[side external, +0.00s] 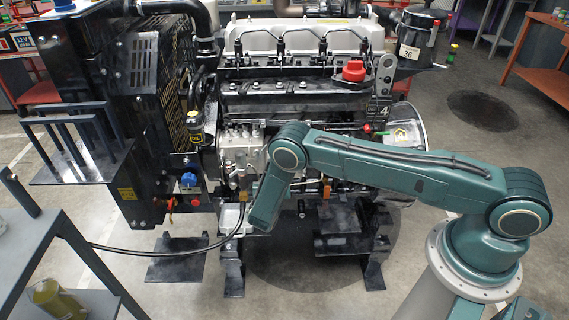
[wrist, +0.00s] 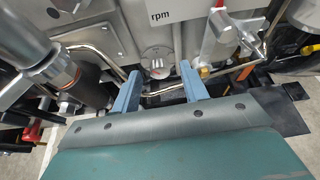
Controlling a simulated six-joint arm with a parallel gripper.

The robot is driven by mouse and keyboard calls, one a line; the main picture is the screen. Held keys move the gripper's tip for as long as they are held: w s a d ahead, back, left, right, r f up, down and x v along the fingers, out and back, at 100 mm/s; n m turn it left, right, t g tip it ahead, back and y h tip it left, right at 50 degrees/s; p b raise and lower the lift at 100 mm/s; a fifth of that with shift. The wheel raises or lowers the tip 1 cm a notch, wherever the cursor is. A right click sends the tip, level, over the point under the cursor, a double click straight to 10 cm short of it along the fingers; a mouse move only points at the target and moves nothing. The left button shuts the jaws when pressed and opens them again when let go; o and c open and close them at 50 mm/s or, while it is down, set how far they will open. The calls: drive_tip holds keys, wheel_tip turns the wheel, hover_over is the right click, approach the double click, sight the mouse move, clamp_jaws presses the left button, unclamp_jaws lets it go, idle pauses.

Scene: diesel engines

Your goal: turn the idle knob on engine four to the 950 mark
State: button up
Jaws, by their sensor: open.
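The engine (side external: 290,100) stands in the middle of the side view, with a "4" on a black plate at its right end. In the wrist view, a small round grey knob or dial (wrist: 157,62) with red marks sits below an "rpm" label (wrist: 160,13). The marks are too small to read. My gripper (wrist: 158,80) is open, its two blue-grey fingers apart and empty, with the knob between and just beyond the tips. In the side view my arm hides the knob, and the fingertips are not clear there.
Metal pipes (wrist: 95,48) run left of the knob, and a silver lever with a red top (wrist: 222,28) stands to its right. A black hose (side external: 180,250) hangs at the front left, near a grey shelf (side external: 55,225).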

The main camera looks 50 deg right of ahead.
drive_tip(key=v, duration=1.4)
drive_tip(key=s+d+r+m+g+y, duration=0.1)
drive_tip(key=d+r+m+g, duration=0.1)
drive_tip(key=r+m, duration=0.5)
drive_tip(key=s+d+r+m+g+y, duration=0.2)
drive_tip(key=r+m, duration=0.6)
drive_tip(key=r, duration=0.7)
drive_tip(key=shift+s+d+r+g+y, duration=0.15)
drive_tip(key=shift+d+r+g+y, duration=0.2)
drive_tip(key=shift+d+g, duration=0.25)
drive_tip(key=shift+d+f, duration=0.1)
drive_tip(key=a+f+n+t+h, duration=0.1)
drive_tip(key=f+n+t, duration=0.2)
drive_tip(key=f, duration=0.8)
drive_tip(key=w+a+f+n+t+h, duration=0.1)
drive_tip(key=f+n+t, duration=0.3)
drive_tip(key=f+n, duration=0.4)
drive_tip(key=shift+w+a+f+n, duration=0.3)
drive_tip(key=shift+a+f, duration=0.35)
drive_tip(key=shift+f, duration=1.4)
drive_tip(key=shift+w+d, duration=0.1)
